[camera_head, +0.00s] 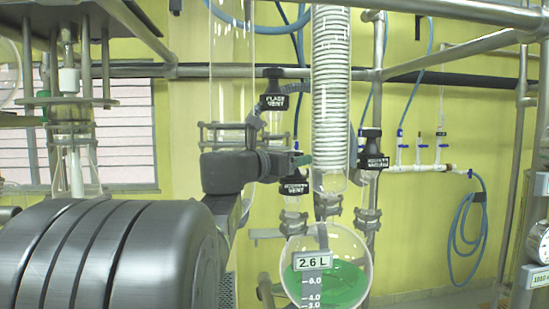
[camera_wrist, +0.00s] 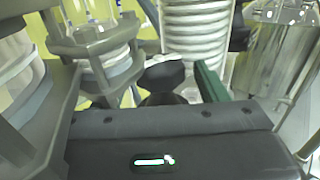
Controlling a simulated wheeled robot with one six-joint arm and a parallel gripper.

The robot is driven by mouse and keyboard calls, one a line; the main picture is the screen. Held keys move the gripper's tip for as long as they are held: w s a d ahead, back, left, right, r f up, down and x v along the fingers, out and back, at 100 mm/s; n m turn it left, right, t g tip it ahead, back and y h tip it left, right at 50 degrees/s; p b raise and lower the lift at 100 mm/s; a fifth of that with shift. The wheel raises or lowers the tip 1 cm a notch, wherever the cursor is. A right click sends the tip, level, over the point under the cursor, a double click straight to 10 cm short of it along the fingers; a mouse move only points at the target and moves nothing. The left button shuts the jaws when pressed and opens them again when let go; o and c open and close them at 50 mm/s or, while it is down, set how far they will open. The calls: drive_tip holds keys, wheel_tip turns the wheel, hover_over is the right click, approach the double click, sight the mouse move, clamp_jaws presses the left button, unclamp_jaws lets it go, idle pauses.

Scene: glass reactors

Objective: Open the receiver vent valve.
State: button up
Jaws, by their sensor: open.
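The receiver vent valve (camera_head: 293,188) is a black-handled valve with a small, partly legible white label. It stands on a clamped glass neck above the round receiver flask (camera_head: 352,246), left of the coil condenser. My gripper (camera_head: 301,160) is just above this valve in the head view, apart from it as far as I can see. In the wrist view one green finger (camera_wrist: 210,82) shows beside a black knob (camera_wrist: 161,76), which looks like a valve handle; the other finger is not clear. The jaws are open, with nothing seen between them.
The coil condenser (camera_head: 330,95) stands close to the right of my gripper. The flask vent valve (camera_head: 275,101) is above it. Another black labelled valve (camera_head: 373,161) is to the right. A metal clamp (camera_wrist: 92,42) is close at left in the wrist view.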

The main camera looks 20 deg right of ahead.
drive_tip(key=c, duration=1)
drive_tip(key=n+t+y, duration=0.1)
drive_tip(key=n+t+y+b, duration=0.1)
drive_tip(key=n+t+y, duration=0.1)
drive_tip(key=t, duration=0.1)
drive_tip(key=shift+s+d, duration=0.2)
drive_tip(key=shift+s, duration=0.05)
drive_tip(key=n+t+y, duration=0.1)
drive_tip(key=n+t+y+p, duration=0.1)
drive_tip(key=n+y, duration=0.1)
drive_tip(key=n+t+y, duration=0.1)
drive_tip(key=y, duration=0.1)
drive_tip(key=shift+s+d+r+t, duration=0.15)
drive_tip(key=shift+d+t, duration=0.15)
drive_tip(key=n+y, duration=0.1)
drive_tip(key=y, duration=0.1)
drive_tip(key=n+t+y+p, duration=0.1)
drive_tip(key=n+y, duration=0.2)
drive_tip(key=y, duration=0.1)
drive_tip(key=shift+d+t+y+p, duration=0.25)
drive_tip(key=shift+t+y+p, duration=0.05)
drive_tip(key=shift+p, duration=0.1)
drive_tip(key=shift+d+n+g+y+b, duration=0.1)
drive_tip(key=shift+n+g+y+b, duration=0.1)
drive_tip(key=shift+n+y, duration=1.2)
drive_tip(key=shift+d+n+g+y+b, duration=0.15)
drive_tip(key=shift+n+y, duration=0.75)
drive_tip(key=shift+y, duration=0.9)
drive_tip(key=shift+a+y, duration=0.1)
drive_tip(key=shift+y, duration=0.2)
